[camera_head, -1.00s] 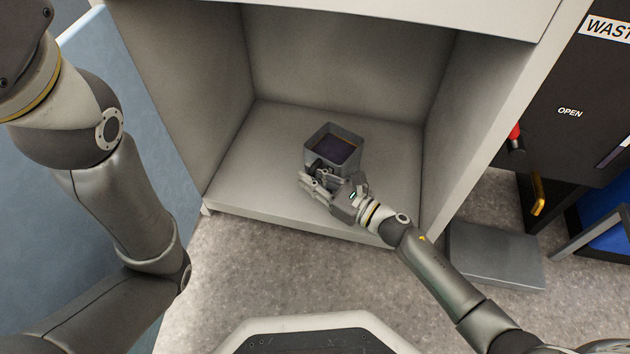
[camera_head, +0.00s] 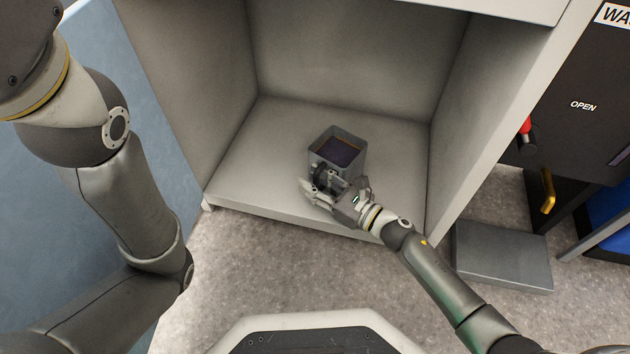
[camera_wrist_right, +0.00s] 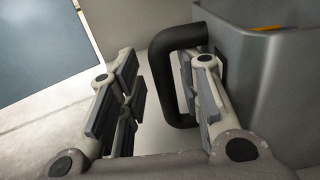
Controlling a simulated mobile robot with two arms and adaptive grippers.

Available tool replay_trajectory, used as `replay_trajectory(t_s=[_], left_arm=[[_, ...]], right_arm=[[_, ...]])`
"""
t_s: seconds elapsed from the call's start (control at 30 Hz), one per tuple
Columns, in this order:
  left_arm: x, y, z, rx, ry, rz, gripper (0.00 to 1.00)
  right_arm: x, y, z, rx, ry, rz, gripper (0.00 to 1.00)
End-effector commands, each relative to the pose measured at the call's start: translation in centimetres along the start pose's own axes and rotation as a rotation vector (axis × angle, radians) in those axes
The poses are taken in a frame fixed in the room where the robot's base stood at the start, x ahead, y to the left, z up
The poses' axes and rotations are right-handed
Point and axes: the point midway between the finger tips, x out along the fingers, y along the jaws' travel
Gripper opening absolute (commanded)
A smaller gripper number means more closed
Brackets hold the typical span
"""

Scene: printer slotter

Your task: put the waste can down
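The waste can (camera_head: 358,162) is a grey, open-topped square bin with dark contents, upright on the floor of the open cabinet compartment. Its black looped handle (camera_wrist_right: 165,60) shows in the wrist view on the side facing my right gripper. My right gripper (camera_head: 318,181) is at the near side of the can, its fingers spread. In the wrist view one finger reaches inside the handle loop next to the can wall (camera_wrist_right: 285,90); the other stands apart to the left, with a clear gap to the handle. My left arm shows at the left, but its gripper is out of view.
The compartment floor (camera_head: 250,165) is clear around the can, with side walls and a raised front edge. A dark unit marked OPEN (camera_head: 570,120) with a red knob and yellow handle stands at the right. A grey box (camera_head: 502,257) lies on the floor below it.

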Motion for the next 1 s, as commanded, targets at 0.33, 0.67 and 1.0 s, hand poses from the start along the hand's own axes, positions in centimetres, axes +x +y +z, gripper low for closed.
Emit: replay_trajectory(t_s=[0.33,0.67,1.0], left_arm=[[1.1,-0.2,0.4,0.001,-0.001,0.000,0.37],[3.4,-0.7,1.2,0.001,-0.001,0.000,0.37],[4.1,-0.9,1.5,0.001,-0.001,0.000,0.37]], right_arm=[[-1.9,-0.2,0.4,0.001,0.004,-0.006,0.34],[-9.0,-0.1,0.5,0.002,0.004,-0.003,0.34],[-12.0,-0.1,0.3,0.000,0.000,-0.002,0.34]])
